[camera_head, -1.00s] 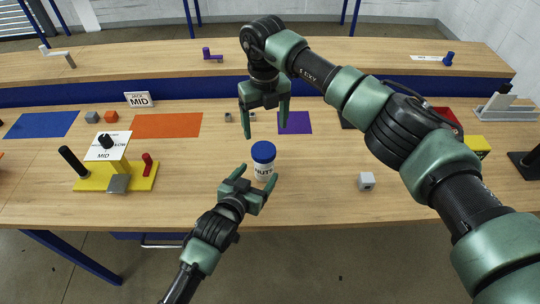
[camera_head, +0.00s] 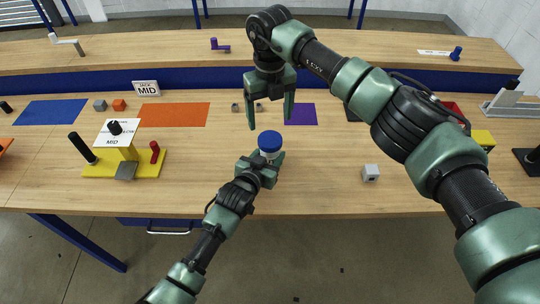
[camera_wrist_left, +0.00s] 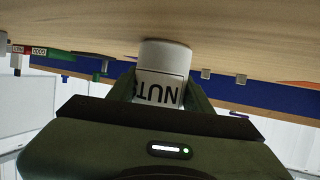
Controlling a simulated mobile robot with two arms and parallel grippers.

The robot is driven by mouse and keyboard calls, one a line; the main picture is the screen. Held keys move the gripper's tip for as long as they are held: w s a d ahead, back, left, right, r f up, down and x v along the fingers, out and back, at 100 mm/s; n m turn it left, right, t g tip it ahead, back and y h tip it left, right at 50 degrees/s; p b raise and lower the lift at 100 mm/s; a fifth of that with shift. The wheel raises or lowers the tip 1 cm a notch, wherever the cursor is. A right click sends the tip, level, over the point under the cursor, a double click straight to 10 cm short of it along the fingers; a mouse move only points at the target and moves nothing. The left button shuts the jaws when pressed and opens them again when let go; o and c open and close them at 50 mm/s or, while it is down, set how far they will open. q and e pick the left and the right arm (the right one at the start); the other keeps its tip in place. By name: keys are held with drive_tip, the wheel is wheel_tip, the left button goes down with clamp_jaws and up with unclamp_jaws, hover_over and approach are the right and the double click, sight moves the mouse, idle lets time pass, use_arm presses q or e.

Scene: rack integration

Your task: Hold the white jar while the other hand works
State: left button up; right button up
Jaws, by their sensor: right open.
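The white jar with a blue lid (camera_head: 270,142) stands upright on the front table, below my right gripper. In the left wrist view the jar (camera_wrist_left: 162,72) appears upside down, with NUT readable on its label, between the two green fingers. My left gripper (camera_head: 270,162) is at the jar from the front, its fingers on either side of the body. The fingers lie close along the jar, but I cannot tell whether they press on it. My right gripper (camera_head: 270,117) is open and empty, pointing down above and just behind the lid.
A yellow fixture (camera_head: 152,165) with a black post and red handle stands at left. Orange (camera_head: 175,115), blue (camera_head: 50,113) and purple (camera_head: 301,114) mats lie behind. The tabletop between fixture and jar is clear.

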sight(270, 139)
use_arm(q)
clamp_jaws()
use_arm(e)
drive_tip(key=m, duration=0.6)
drive_tip(key=shift+m, duration=0.4)
drive_tip(key=m, duration=0.4)
drive_tip(key=shift+m, duration=0.4)
drive_tip(key=m, duration=1.5)
drive_tip(key=shift+f+m, duration=0.3)
drive_tip(key=shift+f, duration=3.7)
